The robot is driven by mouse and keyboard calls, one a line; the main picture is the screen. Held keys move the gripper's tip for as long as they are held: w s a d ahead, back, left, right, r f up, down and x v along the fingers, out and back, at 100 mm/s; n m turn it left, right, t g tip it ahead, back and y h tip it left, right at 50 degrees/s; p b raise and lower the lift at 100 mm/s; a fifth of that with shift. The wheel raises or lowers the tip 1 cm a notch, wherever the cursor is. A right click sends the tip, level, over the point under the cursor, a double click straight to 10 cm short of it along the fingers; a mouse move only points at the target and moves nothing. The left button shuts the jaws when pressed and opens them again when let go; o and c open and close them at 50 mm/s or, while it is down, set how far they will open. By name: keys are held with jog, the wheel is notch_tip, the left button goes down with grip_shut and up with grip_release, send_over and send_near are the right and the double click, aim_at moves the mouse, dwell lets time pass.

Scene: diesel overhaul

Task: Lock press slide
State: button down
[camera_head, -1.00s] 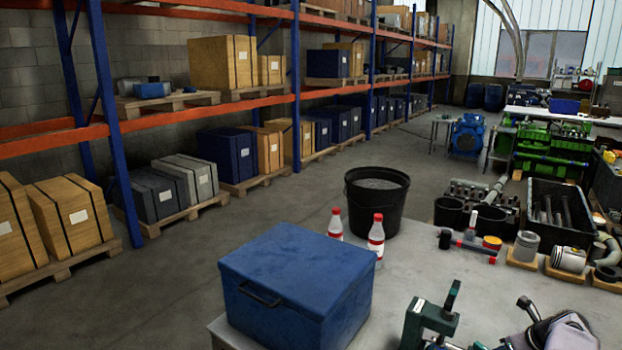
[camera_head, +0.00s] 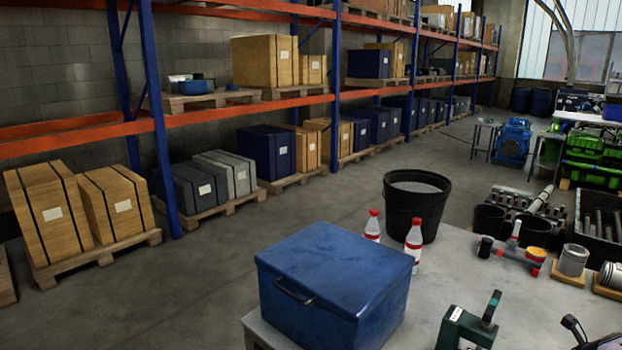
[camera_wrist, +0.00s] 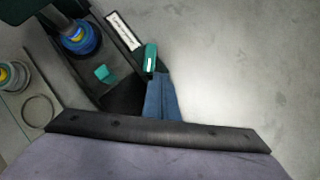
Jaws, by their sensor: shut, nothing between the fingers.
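The press shows in the wrist view as a dark body (camera_wrist: 90,85) with a white label, a blue-and-yellow round part and a small teal block. A teal tab (camera_wrist: 150,57) stands at its right edge. My gripper (camera_wrist: 160,78) is shut and empty; its blue fingers reach up from the dark bar, with the tips right by the teal tab. I cannot tell whether they touch it. In the head view a green-and-black device (camera_head: 468,325), likely the press, is cut off at the bottom edge. My gripper's fingertips are not visible there.
A blue box (camera_head: 335,285) stands on the grey bench (camera_head: 450,275), left of the device. Two red-capped bottles (camera_head: 413,240) and a black bucket (camera_head: 415,205) are behind it. In the wrist view, bare bench lies right of the press and round parts (camera_wrist: 38,110) lie left.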

jog(key=shift+s+a, duration=0.1)
jog(key=shift+a, duration=0.05)
jog(key=shift+s+a, duration=0.1)
jog(key=shift+a, duration=0.3)
dwell(0.4)
jog(key=shift+s+a, duration=0.1)
jog(key=shift+a, duration=0.15)
jog(key=shift+a+b, duration=0.3)
jog(key=shift+a, duration=0.3)
dwell(0.7)
jog(key=shift+d, duration=0.3)
jog(key=shift+r, duration=0.15)
jog(key=shift+r+p, duration=2.4)
jog(key=shift+r, duration=0.5)
